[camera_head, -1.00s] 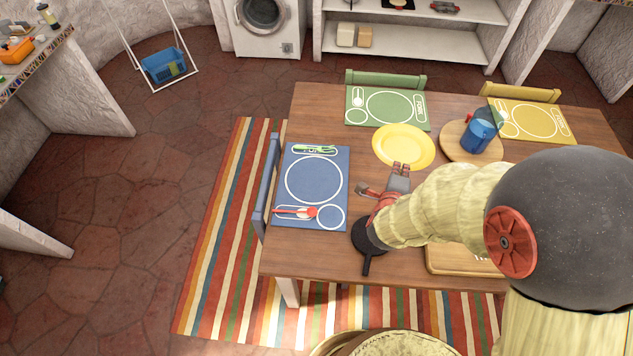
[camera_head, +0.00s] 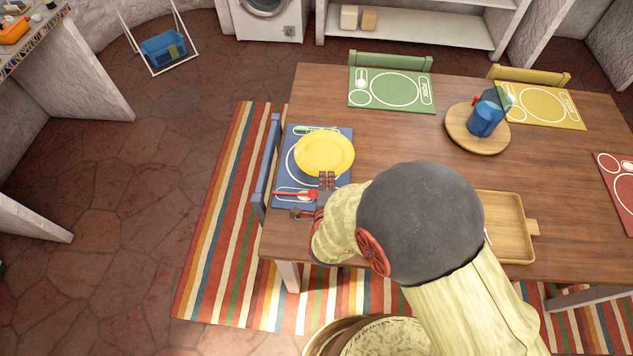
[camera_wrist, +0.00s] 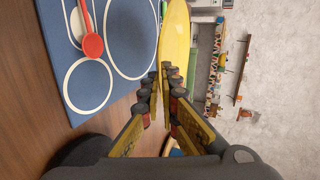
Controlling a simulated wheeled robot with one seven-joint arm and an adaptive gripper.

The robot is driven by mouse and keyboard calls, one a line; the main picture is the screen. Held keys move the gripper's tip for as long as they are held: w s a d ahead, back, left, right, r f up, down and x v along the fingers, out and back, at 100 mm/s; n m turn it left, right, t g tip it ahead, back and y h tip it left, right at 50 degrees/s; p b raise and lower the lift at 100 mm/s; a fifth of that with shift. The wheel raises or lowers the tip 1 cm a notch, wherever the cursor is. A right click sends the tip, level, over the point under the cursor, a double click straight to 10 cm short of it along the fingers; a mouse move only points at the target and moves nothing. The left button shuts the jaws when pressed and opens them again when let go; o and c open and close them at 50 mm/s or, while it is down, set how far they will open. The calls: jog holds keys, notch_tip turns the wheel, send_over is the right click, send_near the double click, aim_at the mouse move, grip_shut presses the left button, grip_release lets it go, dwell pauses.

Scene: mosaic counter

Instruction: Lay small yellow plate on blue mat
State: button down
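The small yellow plate (camera_head: 324,155) is over the blue mat (camera_head: 284,168) in the head view and covers most of its large white circle. My gripper (camera_head: 326,181) is at the plate's near edge. In the wrist view the fingertips (camera_wrist: 166,72) are shut on the rim of the plate (camera_wrist: 174,35), which shows as a narrow, steeply foreshortened shape. The blue mat (camera_wrist: 112,88) lies beyond and to the left there, and the plate looks raised above it. How large the gap is, I cannot tell.
A red spoon (camera_head: 297,194) lies on the mat's near part, and a green utensil (camera_head: 304,128) at its far edge. A blue chair (camera_head: 266,170) stands left of the mat. A round board with a blue pitcher (camera_head: 483,119) and a wooden tray (camera_head: 513,225) are to the right. The table's centre is clear.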

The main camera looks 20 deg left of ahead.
jog(key=b, duration=0.3)
send_over(317, 186)
notch_tip(317, 186, down, 6)
jog(key=shift+a+f, duration=0.1)
jog(key=shift+f, duration=0.1)
jog(key=shift+f+b, duration=0.45)
jog(key=shift+f, duration=1)
jog(key=c, duration=2.6)
grip_release()
jog(key=shift+f, duration=0.15)
jog(key=shift+o, duration=1.4)
